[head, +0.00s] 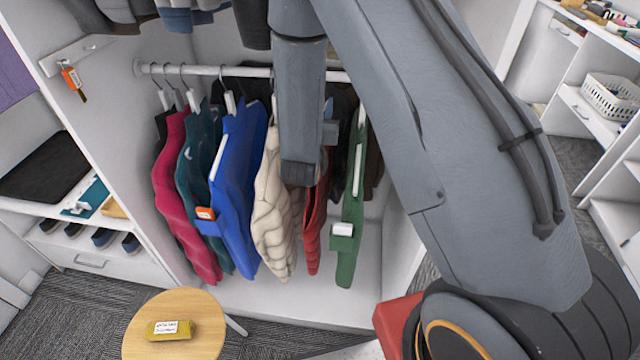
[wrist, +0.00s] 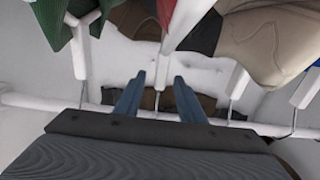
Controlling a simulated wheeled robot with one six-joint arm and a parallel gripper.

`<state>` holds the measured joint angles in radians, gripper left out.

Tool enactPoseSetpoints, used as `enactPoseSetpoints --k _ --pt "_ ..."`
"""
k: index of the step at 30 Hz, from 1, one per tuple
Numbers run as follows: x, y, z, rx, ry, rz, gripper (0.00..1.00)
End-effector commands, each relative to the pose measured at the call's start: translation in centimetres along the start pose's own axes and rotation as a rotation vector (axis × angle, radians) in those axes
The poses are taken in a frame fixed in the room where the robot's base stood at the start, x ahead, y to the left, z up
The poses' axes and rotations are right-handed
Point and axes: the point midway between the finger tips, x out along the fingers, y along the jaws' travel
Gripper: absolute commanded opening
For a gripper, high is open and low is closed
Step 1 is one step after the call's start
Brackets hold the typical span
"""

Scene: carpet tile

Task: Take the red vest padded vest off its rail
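The red vest (head: 313,228) hangs on the rail (head: 205,70) between the cream padded garment and a dark one. My arm hides its upper part and hanger in the head view. In the wrist view, a corner of the red vest (wrist: 165,10) shows at the top, with its white hanger (wrist: 186,20). My gripper (wrist: 157,84) is open at the rail (wrist: 45,104). The hanger's stem stands between the two fingers, and I see no finger closed on it. The fingers are hidden behind my arm in the head view.
Cream (head: 272,215), blue (head: 238,190) and green (head: 352,215) garments hang close on both sides, the green one with a white tag. A round wooden table (head: 190,335) with a yellow packet (head: 172,329) stands at front left. Carpet is clear beside it.

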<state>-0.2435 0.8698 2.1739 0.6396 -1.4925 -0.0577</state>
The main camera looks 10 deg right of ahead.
Motion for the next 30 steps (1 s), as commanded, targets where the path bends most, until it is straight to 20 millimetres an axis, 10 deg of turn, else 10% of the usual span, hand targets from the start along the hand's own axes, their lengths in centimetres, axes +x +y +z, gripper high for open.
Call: enactPoseSetpoints --k 7,13,30 --pt "0.11 -0.04 0.06 -0.001 0.000 -0.001 0.34" --pt "0.09 -0.04 0.04 -0.001 0.000 -0.001 0.01" --pt "0.08 -0.05 0.03 -0.001 0.000 -0.001 0.00"
